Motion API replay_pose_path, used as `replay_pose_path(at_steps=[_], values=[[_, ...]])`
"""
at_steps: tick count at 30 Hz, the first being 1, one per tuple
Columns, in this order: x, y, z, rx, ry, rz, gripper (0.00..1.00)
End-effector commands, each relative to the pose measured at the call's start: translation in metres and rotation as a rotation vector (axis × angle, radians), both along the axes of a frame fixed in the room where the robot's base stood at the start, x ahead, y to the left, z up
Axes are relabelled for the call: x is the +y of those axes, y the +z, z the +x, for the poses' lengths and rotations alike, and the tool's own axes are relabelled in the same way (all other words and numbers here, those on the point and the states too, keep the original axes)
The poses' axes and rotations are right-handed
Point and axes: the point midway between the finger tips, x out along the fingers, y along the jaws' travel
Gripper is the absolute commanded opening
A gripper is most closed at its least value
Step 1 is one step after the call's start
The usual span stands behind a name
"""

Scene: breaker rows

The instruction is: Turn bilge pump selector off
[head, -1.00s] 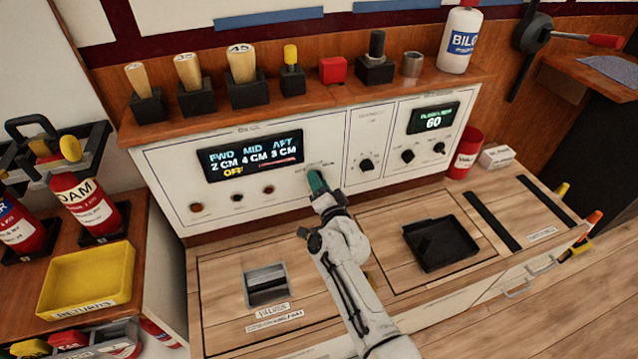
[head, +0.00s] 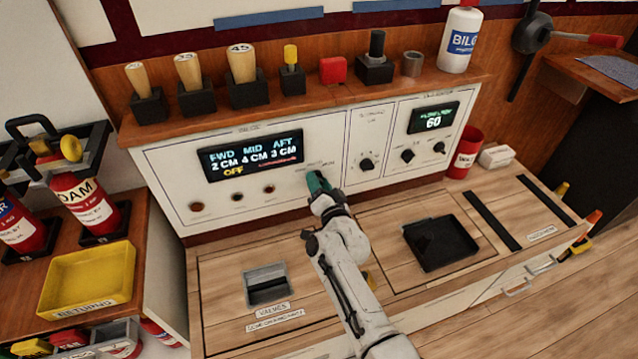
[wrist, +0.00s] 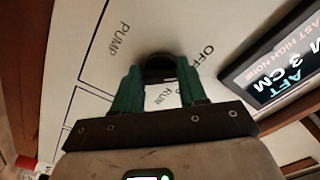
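The bilge pump selector is a dark knob (wrist: 160,68) on the white panel, between my green fingers in the wrist view. OFF and RUN labels show beside it; its pointer direction is hidden. My gripper (wrist: 158,82) has a finger on each side of the knob, and the tips appear to touch it. In the head view my gripper (head: 318,184) is at the panel, just right of and below the large display, and covers the knob. The display (head: 250,157) reads FWD 2 CM, MID 4 CM, AFT 3 CM, with a yellow OFF below.
Small knobs and buttons (head: 269,189) lie left of my gripper, and another black knob (head: 366,164) lies to the right. Wooden-handled tools (head: 242,65) stand on the shelf above. A black tray (head: 440,243) sits on the counter at right.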

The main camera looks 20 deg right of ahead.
Motion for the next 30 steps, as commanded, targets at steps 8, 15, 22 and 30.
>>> replay_pose_path(at_steps=[8, 15, 22, 30], values=[[0.000, 0.000, 0.000, 0.000, 0.000, 0.002, 0.64], [0.000, 0.001, -0.002, -0.001, -0.001, 0.003, 0.64], [0.001, 0.004, -0.030, 0.001, 0.001, 0.001, 0.64], [0.000, 0.003, -0.080, 0.002, 0.002, 0.000, 0.64]])
